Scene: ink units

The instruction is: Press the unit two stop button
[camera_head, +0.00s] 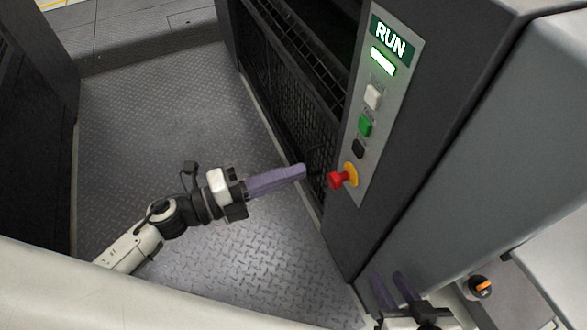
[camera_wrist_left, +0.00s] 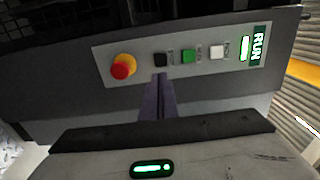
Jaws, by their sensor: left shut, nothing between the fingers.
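The control panel (camera_head: 387,115) is on the dark grey machine face and also shows in the left wrist view (camera_wrist_left: 205,70). A white button (camera_head: 373,96), a green button (camera_head: 365,126), a black button (camera_head: 358,148) and a red mushroom button (camera_head: 338,179) on a yellow base run down it. Their small labels are unreadable. My left gripper (camera_head: 303,171) is shut and empty, left of the red button and apart from it. In the left wrist view its fingertips (camera_wrist_left: 160,77) appear just below the black button (camera_wrist_left: 160,60). My right gripper (camera_head: 391,276) is open and empty at lower right.
A lit RUN sign (camera_head: 391,38) and a lit green-white bar (camera_head: 383,61) top the panel. A dark mesh guard (camera_head: 290,90) lies left of it. An orange-marked knob (camera_head: 480,287) is at lower right. The metal tread floor (camera_head: 160,120) is clear.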

